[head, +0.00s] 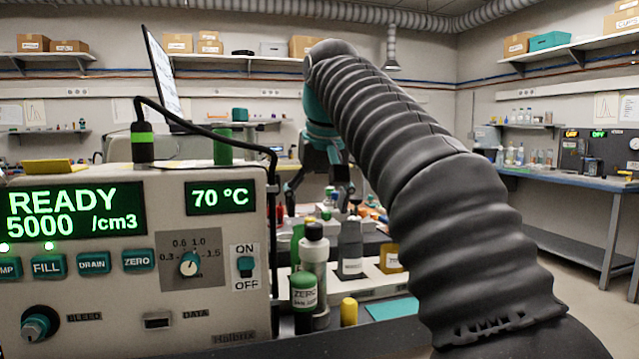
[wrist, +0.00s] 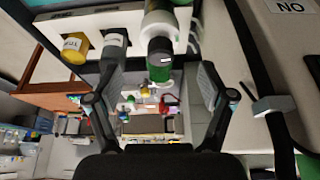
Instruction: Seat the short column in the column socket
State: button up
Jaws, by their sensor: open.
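My gripper (head: 320,190) hangs behind the grey instrument, beyond the front bottles. In the wrist view my gripper (wrist: 160,85) has its two fingers wide apart, with nothing clearly held. A plain dark green upright cylinder (head: 222,147) stands on top of the instrument (head: 130,280); it may be the short column, but I cannot tell for sure. A black cylinder with a bright green band (head: 143,143) and a cable stands at its left. I cannot identify the column socket.
The bottles crowd the instrument's right side. Another bench (head: 570,182) stands far right, with open floor before it.

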jog(key=shift+v, duration=1.85)
